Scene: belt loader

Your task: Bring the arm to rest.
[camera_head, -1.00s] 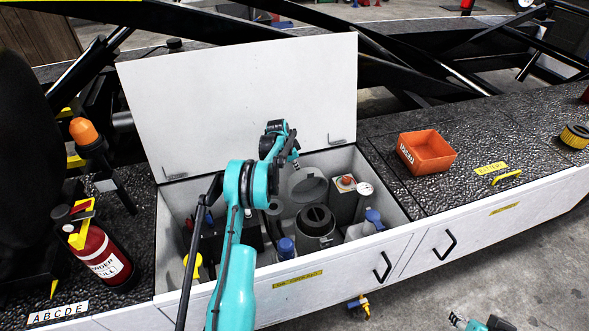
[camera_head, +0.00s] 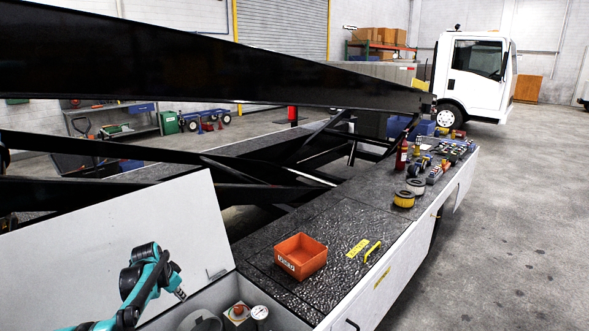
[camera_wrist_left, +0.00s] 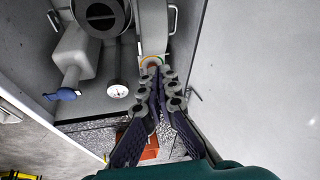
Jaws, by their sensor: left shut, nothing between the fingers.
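My left arm comes in at the lower left of the head view, and its gripper (camera_head: 178,290) is over the open compartment (camera_head: 268,320). The gripper is shut and empty. In the left wrist view its two fingers (camera_wrist_left: 160,82) are together, with nothing between them. My right gripper does not show.
The raised white lid (camera_head: 125,245) stands behind the left arm. An orange bin (camera_head: 301,256) sits on the dark deck to the right. Filters (camera_head: 404,198) and other items lie farther along. A black beam (camera_head: 230,70) crosses above. A white truck (camera_head: 478,75) is at the back.

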